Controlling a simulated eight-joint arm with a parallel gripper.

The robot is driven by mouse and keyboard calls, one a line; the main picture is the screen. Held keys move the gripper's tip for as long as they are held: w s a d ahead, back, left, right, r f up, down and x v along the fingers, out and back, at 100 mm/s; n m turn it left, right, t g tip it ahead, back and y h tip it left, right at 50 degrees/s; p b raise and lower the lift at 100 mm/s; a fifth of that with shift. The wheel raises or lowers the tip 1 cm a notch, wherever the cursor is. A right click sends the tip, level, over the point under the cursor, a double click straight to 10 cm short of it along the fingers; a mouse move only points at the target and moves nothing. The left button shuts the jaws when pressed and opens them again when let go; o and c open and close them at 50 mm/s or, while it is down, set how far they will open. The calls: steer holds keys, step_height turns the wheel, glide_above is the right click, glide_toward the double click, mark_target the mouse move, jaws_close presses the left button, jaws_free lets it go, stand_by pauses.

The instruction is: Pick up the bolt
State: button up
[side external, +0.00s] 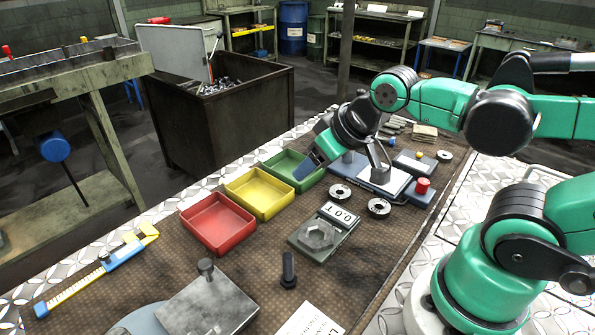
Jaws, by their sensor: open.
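The dark bolt (288,268) stands upright on its wider head on the brown mat (345,285), near the front middle of the bench in the side external view. My gripper (311,164) is at the back of the bench, above the right side of the green tray. It points down to the left, with a blue finger showing. It is open, and I see nothing held in it. It is well apart from the bolt, behind it and higher. The second finger is hard to make out.
Red (212,250), yellow (258,215) and green (320,176) trays stand in a row behind the bolt. A block with a hexagonal piece (318,236) is behind the bolt to the right. A metal plate (205,305) lies front left. Open mat surrounds the bolt.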

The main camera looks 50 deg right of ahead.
mark_target(288, 255)
steer(key=shift+o, duration=0.3)
steer(key=s+a+f+m+g, duration=0.1)
steer(key=a+f+g, duration=0.1)
steer(key=a, duration=0.1)
steer(key=s+a+f+m+g, duration=0.1)
steer(key=a+f+g, duration=0.1)
steer(key=a, duration=0.1)
steer(key=s+a+f+g, duration=0.1)
steer(key=a+g, duration=0.2)
steer(key=a, duration=0.1)
steer(key=shift+s+f+m, duration=0.15)
steer(key=shift+f+m, duration=0.25)
steer(key=shift+f, duration=2.7)
jaws_close()
